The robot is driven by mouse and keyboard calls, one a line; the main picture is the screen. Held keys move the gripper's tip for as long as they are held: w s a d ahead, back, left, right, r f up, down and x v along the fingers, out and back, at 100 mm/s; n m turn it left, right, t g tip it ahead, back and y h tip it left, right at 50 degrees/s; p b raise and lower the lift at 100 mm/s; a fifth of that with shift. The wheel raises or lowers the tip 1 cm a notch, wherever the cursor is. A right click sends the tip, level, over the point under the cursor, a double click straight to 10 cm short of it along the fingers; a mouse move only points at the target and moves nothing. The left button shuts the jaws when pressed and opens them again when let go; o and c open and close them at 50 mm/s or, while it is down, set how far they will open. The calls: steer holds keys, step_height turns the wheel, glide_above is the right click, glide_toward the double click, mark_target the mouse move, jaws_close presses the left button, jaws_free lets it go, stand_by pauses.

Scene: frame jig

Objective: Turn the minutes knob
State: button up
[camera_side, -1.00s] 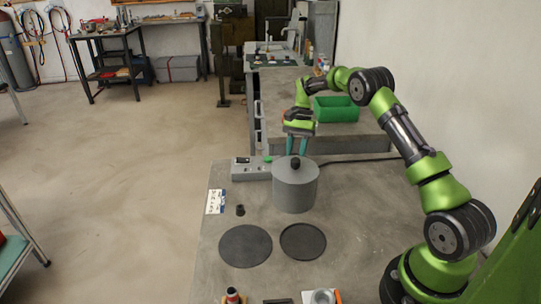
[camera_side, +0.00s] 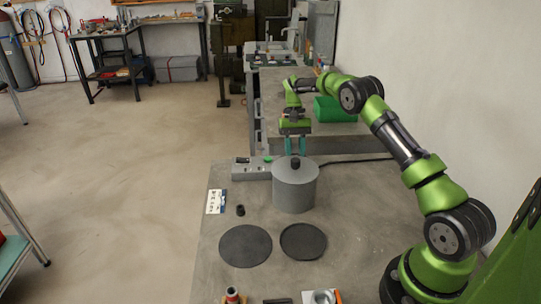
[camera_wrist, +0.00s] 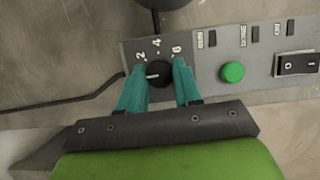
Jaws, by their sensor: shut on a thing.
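The minutes knob (camera_wrist: 158,74) is a small black round knob with a pale pointer line, on a grey control box (camera_wrist: 262,40). Numbers are printed around it, and the pointer aims left in the wrist view. My gripper (camera_wrist: 160,69) has its teal fingers on either side of the knob, shut on it. In the side view my gripper (camera_side: 295,146) points down behind the grey pot (camera_side: 294,190); the knob and fingertips are hidden there. The control box (camera_side: 246,174) shows left of the pot.
The control box has a green button (camera_wrist: 232,72) and a black rocker switch (camera_wrist: 297,64). A black cable (camera_wrist: 60,104) runs off the box. Two dark discs (camera_side: 245,246) and a small black piece (camera_side: 240,210) lie on the bench. A green bin (camera_side: 335,109) stands behind.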

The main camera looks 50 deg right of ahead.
steer(key=shift+d, duration=0.1)
steer(key=o, duration=1)
steer(key=shift+o, duration=0.2)
steer(key=v, duration=0.6)
steer(key=shift+d, duration=0.1)
steer(key=shift+w+r, duration=0.15)
steer(key=shift+r, duration=0.55)
